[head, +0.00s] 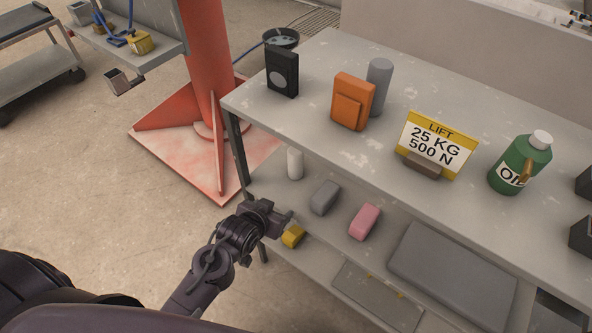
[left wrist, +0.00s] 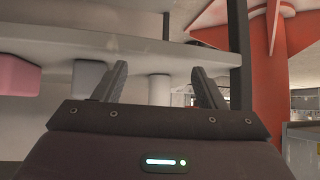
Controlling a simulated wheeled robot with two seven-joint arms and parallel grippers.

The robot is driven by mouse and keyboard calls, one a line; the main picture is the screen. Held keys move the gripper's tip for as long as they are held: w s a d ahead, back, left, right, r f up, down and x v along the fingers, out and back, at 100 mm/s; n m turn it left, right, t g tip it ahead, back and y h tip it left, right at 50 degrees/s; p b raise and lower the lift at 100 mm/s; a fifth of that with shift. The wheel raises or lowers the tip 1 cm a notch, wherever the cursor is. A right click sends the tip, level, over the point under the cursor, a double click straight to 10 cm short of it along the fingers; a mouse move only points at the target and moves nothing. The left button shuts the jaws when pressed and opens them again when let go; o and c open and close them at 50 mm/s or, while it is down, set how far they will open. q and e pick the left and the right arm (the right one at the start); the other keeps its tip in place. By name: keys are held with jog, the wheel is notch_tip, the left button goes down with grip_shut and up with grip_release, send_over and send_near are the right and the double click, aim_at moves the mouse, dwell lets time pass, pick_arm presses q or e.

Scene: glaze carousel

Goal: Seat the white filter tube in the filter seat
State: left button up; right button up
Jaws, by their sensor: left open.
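The white filter tube (head: 294,163) stands upright on the lower shelf of the bench, near its left end. My left gripper (head: 282,217) is at the front edge of that shelf, apart from the tube. In the left wrist view, which looks upside down, the tube (left wrist: 158,90) shows beyond and between the fingers of my open, empty left gripper (left wrist: 162,80). I cannot pick out the filter seat with certainty. My right gripper is not in view.
The lower shelf also holds a grey block (head: 324,198), a pink block (head: 364,221) and a yellow block (head: 292,236) close to my left gripper. The bench top (head: 300,110) overhangs the tube. A red column (head: 205,70) stands left of the bench.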

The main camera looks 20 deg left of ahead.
aim_at(292, 158)
pick_arm(q)
jog(key=w+r+t, duration=0.2)
jog(key=w+r+t+h, duration=0.1)
jog(key=w+r+t, duration=0.1)
jog(key=w, duration=0.1)
jog(key=w+r+t, duration=0.2)
jog(key=shift+w+r+h, duration=0.25)
jog(key=shift+w+h, duration=0.05)
jog(key=shift+w, duration=0.05)
jog(key=shift+w+t, duration=0.3)
jog(key=shift+w, duration=0.05)
jog(key=x, duration=0.7)
jog(key=shift+r+b, duration=0.1)
jog(key=shift+b, duration=0.2)
jog(key=shift+c, duration=0.5)
jog(key=c, duration=1)
